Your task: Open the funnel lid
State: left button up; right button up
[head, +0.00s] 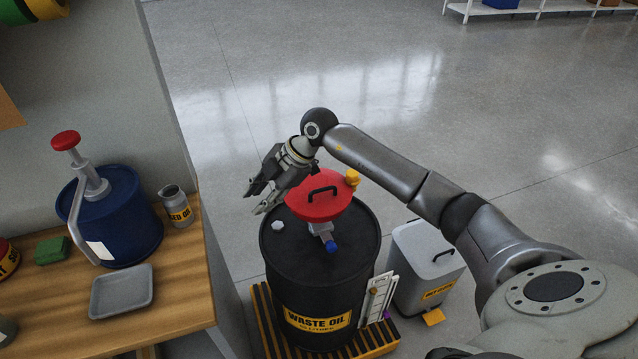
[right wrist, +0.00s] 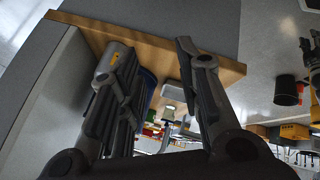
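The red lid (head: 308,211) with a black handle (head: 321,191) lies over the funnel on top of the black waste oil drum (head: 310,275). It looks shut, and the funnel body is mostly hidden beneath it. A yellow piece (head: 352,178) sits at the lid's right rim, and a grey fitting with a blue end (head: 331,246) shows below its front. My right gripper (head: 255,202) is beside the lid, to its left, fingers pointing left and down, away from the handle. In the right wrist view its fingers (right wrist: 152,50) are spread with nothing held.
A wooden bench (head: 180,308) at left holds a blue pump can (head: 135,225), a grey tray (head: 122,291) and a small grey can (head: 176,208). A grey pedal bin (head: 420,245) stands right of the drum. The drum stands on a yellow-black striped base (head: 385,340).

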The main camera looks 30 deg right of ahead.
aim_at(320, 190)
jog(key=d+r+m+g+h, duration=0.1)
jog(key=d+r+m+h, duration=0.15)
jog(key=d, duration=0.55)
jog(key=d+r+m+g+h, duration=0.15)
jog(key=d+h, duration=0.25)
jog(key=d, duration=0.4)
jog(key=shift+m+t, duration=0.3)
jog(key=shift+t, duration=0.15)
jog(key=f+p, duration=0.1)
jog(key=f, duration=0.2)
jog(key=f+p, duration=0.1)
jog(key=f, duration=0.2)
jog(key=w+f, duration=0.1)
jog(key=f, duration=0.1)
jog(key=shift+d+f+p, duration=0.3)
jog(key=shift+f+p, duration=0.1)
jog(key=shift+w+f, duration=0.1)
jog(key=shift+f, duration=0.75)
grip_shut()
